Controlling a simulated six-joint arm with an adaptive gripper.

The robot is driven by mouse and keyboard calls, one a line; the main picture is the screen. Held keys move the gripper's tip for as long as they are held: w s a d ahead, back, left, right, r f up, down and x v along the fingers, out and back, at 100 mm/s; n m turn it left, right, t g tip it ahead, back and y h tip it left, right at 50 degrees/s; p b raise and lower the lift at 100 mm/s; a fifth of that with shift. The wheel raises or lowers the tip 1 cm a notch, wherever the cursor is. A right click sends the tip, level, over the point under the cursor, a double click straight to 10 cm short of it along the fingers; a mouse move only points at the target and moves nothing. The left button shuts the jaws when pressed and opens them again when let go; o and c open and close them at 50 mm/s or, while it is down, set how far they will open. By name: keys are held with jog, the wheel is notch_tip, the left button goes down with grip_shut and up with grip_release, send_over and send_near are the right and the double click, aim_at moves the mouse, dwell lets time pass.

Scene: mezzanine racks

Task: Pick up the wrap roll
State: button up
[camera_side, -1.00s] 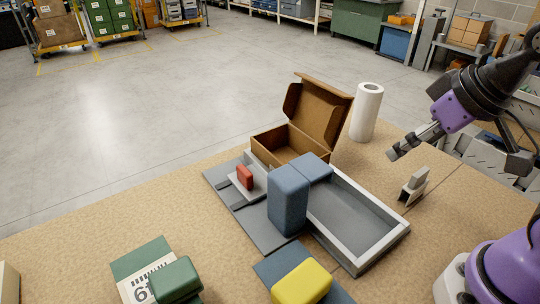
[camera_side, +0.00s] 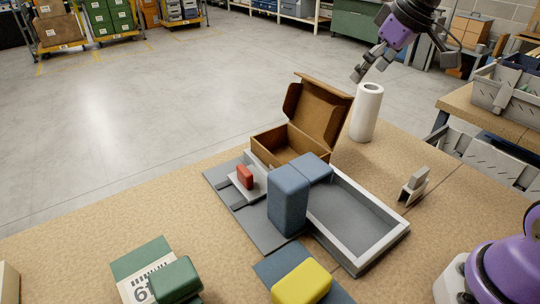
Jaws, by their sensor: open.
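The wrap roll (camera_side: 366,115) is a white upright cylinder with a dark hole in its top. It stands on the tan table near the far edge, just right of the open cardboard box. My gripper (camera_side: 364,70) is open and empty. In the picture it appears just above the top of the roll, tilted down to the left. A small gap shows between the fingers and the roll; the exact depth between them is hard to tell.
The cardboard box (camera_side: 270,143) with raised lid stands close left of the roll. A yellow block (camera_side: 300,282) and green block (camera_side: 176,280) lie in front.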

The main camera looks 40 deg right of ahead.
aim_at(381, 90)
jog(key=shift+n+g, duration=0.4)
jog(key=shift+n, duration=0.5)
jog(key=w+d+f, duration=0.2)
jog(key=d, duration=0.3)
jog(key=w+d+f, duration=0.2)
jog(key=d, duration=0.3)
jog(key=w+d+f, duration=0.2)
jog(key=d+f, duration=0.1)
jog(key=d, duration=0.2)
jog(key=shift+d, duration=0.2)
jog(key=shift+w+f, duration=0.1)
jog(key=shift+f, duration=0.35)
jog(key=x, duration=0.6)
jog(key=shift+w+a+f, duration=0.1)
jog(key=shift+w+f, duration=0.1)
jog(key=shift+f, duration=0.1)
jog(key=c, duration=1.3)
